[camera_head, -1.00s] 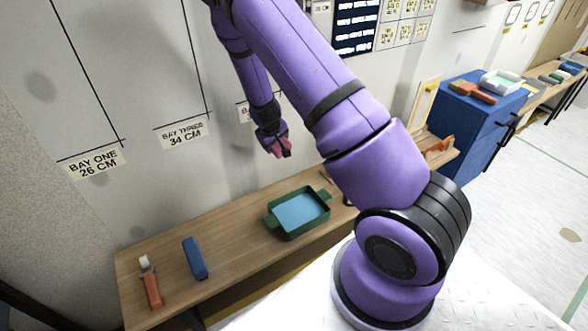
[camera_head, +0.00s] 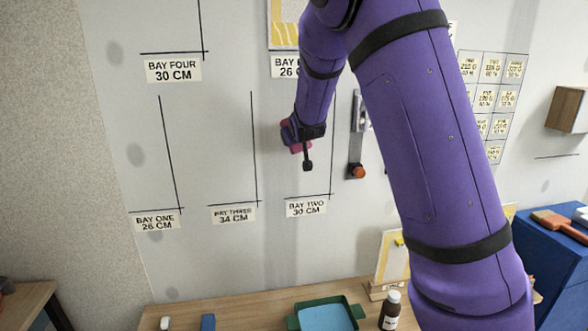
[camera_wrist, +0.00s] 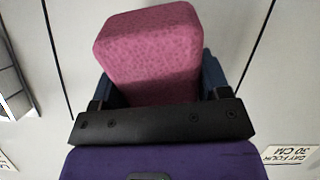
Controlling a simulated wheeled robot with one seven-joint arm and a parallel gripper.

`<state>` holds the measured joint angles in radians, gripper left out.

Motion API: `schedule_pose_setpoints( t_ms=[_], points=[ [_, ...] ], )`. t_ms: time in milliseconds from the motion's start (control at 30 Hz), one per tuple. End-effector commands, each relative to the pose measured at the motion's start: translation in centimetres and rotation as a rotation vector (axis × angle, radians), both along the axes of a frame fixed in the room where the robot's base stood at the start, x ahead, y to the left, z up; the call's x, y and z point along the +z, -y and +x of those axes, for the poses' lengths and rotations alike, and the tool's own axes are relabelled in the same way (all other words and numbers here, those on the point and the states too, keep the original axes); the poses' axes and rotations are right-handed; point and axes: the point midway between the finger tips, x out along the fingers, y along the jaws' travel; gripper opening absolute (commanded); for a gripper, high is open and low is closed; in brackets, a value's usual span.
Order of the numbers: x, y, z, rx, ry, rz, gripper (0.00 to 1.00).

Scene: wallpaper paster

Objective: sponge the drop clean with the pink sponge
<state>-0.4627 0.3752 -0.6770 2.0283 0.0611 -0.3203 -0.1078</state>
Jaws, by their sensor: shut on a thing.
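The pink sponge (camera_wrist: 150,50) is a speckled block held in my gripper (camera_wrist: 155,95), with the dark jaws on either side of it. In the head view, my gripper (camera_head: 303,133) is in front of the pale wall, above the Bay Two label (camera_head: 306,206); a small part of the sponge (camera_head: 299,148) shows there. I cannot tell whether the sponge touches the wall. The wall (camera_head: 215,130) is marked with black lines and bay labels. No drop stands out clearly from the wall, and I see no clear paste smears.
A wooden bench (camera_head: 255,296) below holds a green tray (camera_head: 294,322) with blue inside and a brown bottle (camera_head: 391,310). A metal fixture with an orange-red knob (camera_head: 357,171) is on the wall right of my gripper. A blue cabinet (camera_head: 548,262) stands at right.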

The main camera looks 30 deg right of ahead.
Motion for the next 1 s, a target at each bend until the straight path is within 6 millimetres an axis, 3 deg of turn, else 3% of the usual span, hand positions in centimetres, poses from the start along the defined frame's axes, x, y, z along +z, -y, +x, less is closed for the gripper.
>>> schedule_pose_setpoints(
  t_ms=[100,433,700,833,1000],
  points=[
    [4.7,1.6,-0.3,0.005,0.094,0.006,0.45],
    [14.7,4.4,-2.0,0.015,0.264,0.007,0.45],
    [23.8,6.2,-5.2,0.007,0.385,0.008,0.45],
    [26.7,6.5,-6.4,0.001,0.419,0.008,0.45],
    [28.4,6.6,-7.2,-0.003,0.437,0.008,0.45]
  ],
)
